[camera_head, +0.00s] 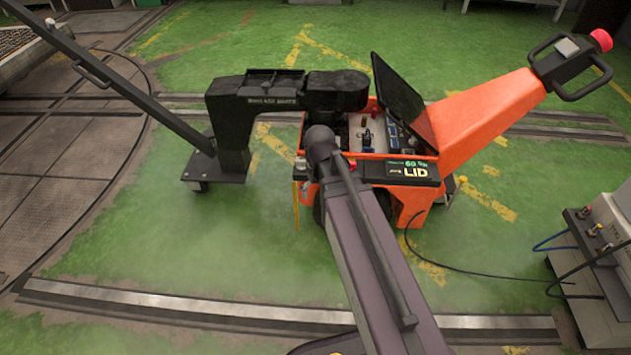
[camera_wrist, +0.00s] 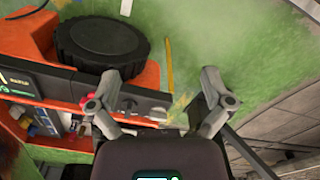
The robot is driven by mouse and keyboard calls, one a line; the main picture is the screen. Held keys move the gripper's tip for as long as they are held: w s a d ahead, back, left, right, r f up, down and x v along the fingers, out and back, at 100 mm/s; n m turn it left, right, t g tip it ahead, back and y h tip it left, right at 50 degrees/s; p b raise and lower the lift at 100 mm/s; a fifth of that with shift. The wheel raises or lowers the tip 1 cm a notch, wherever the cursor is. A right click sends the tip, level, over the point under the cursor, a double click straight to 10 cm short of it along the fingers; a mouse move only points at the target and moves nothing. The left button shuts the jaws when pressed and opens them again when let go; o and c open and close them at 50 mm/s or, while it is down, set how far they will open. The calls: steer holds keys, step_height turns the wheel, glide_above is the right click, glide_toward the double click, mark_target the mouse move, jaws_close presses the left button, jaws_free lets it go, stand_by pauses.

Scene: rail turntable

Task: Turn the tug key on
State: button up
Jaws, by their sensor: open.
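The orange tug (camera_head: 490,105) stands in the middle of the head view with its black lid (camera_head: 400,100) raised over an open compartment (camera_head: 375,130). Small fittings show inside, but I cannot tell which is the key. My gripper (camera_wrist: 160,85) is open and empty in the wrist view, beside the tug's black front panel (camera_wrist: 45,82). A small pink-red part (camera_wrist: 88,100) sits right by the left finger and is partly hidden by it; I cannot tell whether they touch. In the head view my arm reaches the tug's near side and the fingers cannot be made out.
A black tow arm (camera_head: 285,92) joins the tug on its left. A black cable (camera_head: 475,272) runs to a pale box (camera_head: 608,222) at right. A black wheel (camera_wrist: 102,42) is close to my gripper. Green floor (camera_head: 180,240) is clear at left.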

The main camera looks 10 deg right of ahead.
steer(key=shift+m, duration=0.4)
steer(key=s, duration=0.4)
steer(key=shift+s+f+b, duration=0.35)
steer(key=shift+s+f, duration=0.05)
steer(key=shift+r, duration=0.1)
step_height(320, 180, up, 38)
steer(key=p, duration=3.8)
